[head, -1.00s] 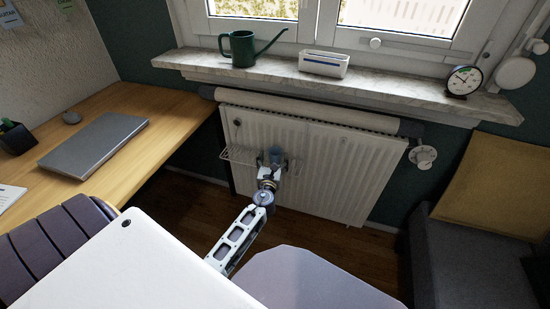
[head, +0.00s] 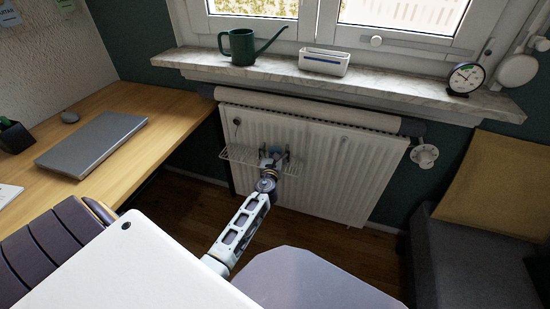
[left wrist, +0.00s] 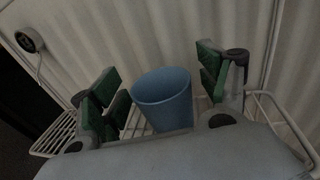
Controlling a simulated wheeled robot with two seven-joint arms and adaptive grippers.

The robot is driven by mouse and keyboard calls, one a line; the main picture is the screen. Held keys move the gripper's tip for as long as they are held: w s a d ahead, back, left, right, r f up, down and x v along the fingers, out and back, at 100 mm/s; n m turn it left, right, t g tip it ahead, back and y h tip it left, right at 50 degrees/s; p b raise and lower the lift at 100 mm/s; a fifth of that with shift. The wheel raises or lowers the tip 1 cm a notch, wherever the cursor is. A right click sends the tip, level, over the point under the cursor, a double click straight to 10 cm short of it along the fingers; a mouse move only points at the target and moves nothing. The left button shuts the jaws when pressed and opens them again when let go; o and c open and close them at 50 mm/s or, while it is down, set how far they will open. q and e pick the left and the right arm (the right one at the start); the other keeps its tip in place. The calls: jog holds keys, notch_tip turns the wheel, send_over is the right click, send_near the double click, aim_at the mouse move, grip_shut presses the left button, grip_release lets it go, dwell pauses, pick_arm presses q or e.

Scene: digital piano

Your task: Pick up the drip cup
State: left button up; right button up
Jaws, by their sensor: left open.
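The drip cup (left wrist: 163,100) is a plain blue cup, upright at the wire rack (left wrist: 58,138) on the front of the radiator. My left gripper (left wrist: 160,80) is open, with one green-padded finger on each side of the cup. I see small gaps between the pads and the cup wall, and the cup's lower part is hidden by my gripper body. In the head view my left gripper (head: 273,157) reaches the rack (head: 240,155) and covers most of the cup. My right gripper is not in view.
The white radiator (head: 325,175) stands close behind the rack. The marble sill (head: 400,80) above holds a green watering can (head: 242,47), a white box (head: 323,62) and a round dial (head: 464,79). A wooden desk (head: 165,115) with a laptop is at the left.

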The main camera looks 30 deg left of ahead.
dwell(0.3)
pick_arm(q)
jog(key=c, duration=1.1)
jog(key=shift+r, duration=0.15)
